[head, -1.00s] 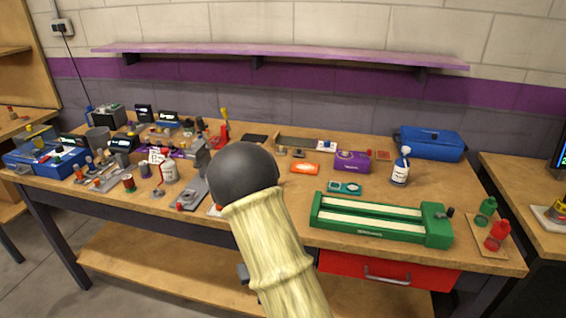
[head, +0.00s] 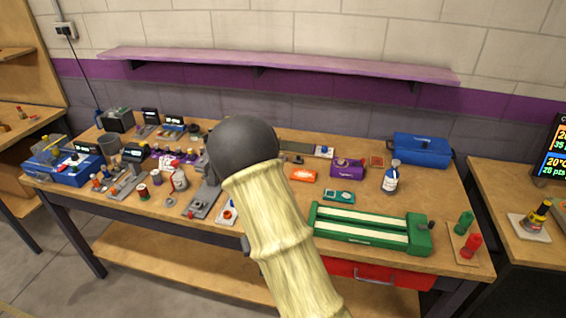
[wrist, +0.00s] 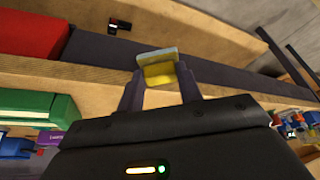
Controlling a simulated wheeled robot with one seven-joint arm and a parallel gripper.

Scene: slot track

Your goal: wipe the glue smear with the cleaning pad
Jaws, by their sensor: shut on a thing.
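My gripper (wrist: 159,78) is shut on a small pad (wrist: 157,69), pale blue-grey on top and yellow below. The pad shows between the two fingers in the wrist view. In the head view my own arm hides the gripper and pad. In the wrist view they are seen against the front edge of the workbench; whether they touch anything I cannot tell. I cannot make out a glue smear in either view.
A red drawer (head: 345,268) sits under the front edge.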

